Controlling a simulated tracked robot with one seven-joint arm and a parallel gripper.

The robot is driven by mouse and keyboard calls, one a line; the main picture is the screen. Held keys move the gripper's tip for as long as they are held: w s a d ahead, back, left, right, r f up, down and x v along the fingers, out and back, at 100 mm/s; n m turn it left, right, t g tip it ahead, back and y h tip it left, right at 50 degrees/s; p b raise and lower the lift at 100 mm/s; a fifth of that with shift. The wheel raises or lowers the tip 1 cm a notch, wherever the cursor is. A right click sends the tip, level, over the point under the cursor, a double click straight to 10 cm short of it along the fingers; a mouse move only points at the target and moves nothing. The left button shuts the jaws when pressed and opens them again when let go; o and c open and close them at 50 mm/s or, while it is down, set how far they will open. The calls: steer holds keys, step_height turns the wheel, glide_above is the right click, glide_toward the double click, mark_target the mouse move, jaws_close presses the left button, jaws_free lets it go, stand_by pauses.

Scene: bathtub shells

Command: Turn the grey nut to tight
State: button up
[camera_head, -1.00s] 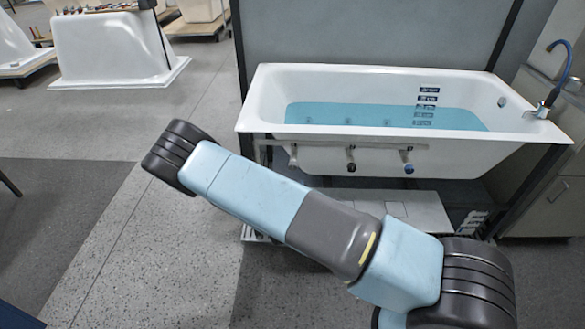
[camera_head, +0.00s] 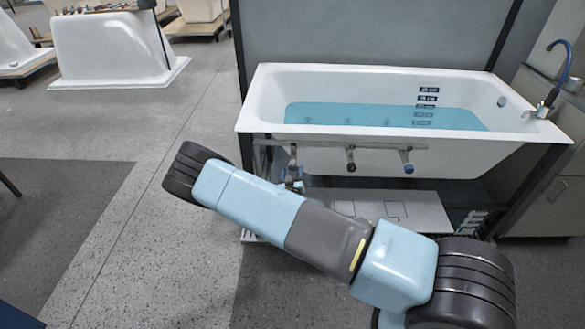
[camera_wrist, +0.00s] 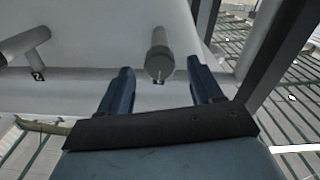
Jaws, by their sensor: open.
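The grey nut (camera_wrist: 160,62) is a round grey knob on a short pipe stub, with a thin pale line and a dark mark near its lower edge. In the wrist view it is centred between the two dark blue fingertips of my open gripper (camera_wrist: 160,78). I cannot tell whether the fingers reach around it or stop short. In the head view, my gripper (camera_head: 294,184), partly hidden by my arm, is just below the leftmost fitting (camera_head: 293,152) under the tub's front rim.
The white bathtub (camera_head: 260,100) holds blue water. Another pipe stub (camera_wrist: 25,45) stands left in the wrist view. A dark post (camera_wrist: 265,50) rises at right.

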mark_target(292, 168)
steer(key=shift+w, duration=1.75)
steer(key=c, duration=1.1)
steer(key=shift+o, duration=0.2)
